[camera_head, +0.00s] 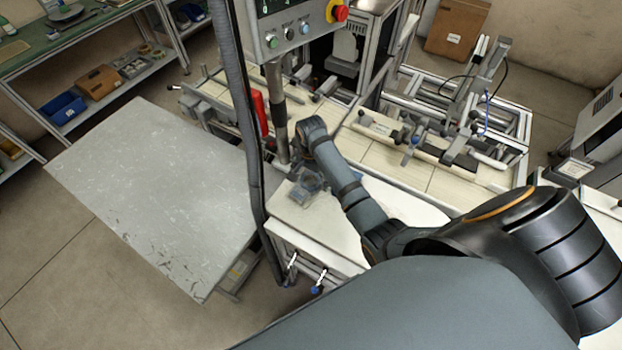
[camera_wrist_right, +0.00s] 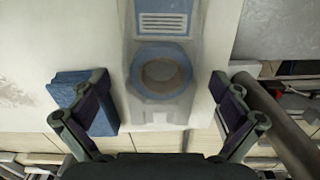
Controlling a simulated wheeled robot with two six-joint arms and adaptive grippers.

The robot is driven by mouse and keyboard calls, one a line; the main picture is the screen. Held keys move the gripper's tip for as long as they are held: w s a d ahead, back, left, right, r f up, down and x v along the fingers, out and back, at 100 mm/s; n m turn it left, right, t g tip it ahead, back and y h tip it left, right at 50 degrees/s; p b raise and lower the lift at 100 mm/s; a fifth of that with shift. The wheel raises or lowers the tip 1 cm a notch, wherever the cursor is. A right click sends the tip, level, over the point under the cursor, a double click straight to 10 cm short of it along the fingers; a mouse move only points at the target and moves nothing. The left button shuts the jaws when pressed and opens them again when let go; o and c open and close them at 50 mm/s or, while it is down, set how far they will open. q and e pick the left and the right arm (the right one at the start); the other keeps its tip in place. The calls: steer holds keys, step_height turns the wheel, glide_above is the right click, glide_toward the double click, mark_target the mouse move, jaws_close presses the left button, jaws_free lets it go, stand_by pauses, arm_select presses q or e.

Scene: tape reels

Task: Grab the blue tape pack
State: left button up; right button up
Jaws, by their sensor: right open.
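The blue tape pack (camera_wrist_right: 160,72) is in the middle of the right wrist view, a blue ring in a clear pack with a blue label above it. It lies flat on a pale worktop (camera_wrist_right: 205,60). My right gripper (camera_wrist_right: 161,88) is open, with one finger to each side of the pack and apart from it. In the head view the gripper is small and bluish-grey low over the white worktop (camera_head: 330,235), beside the metal post. My left gripper is not in view.
A blue block (camera_wrist_right: 70,92) lies by the gripper's left finger in the wrist view. A metal post (camera_head: 277,110) and control panel (camera_head: 300,25) stand close by. Fixtures (camera_head: 440,130) line the bench behind. A grey table (camera_head: 150,190) at the left is bare.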

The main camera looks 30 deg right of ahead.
steer(key=shift+w+f, duration=0.15)
steer(key=shift+f, duration=0.1)
steer(key=shift+r, duration=0.1)
steer(key=c, duration=1.3)
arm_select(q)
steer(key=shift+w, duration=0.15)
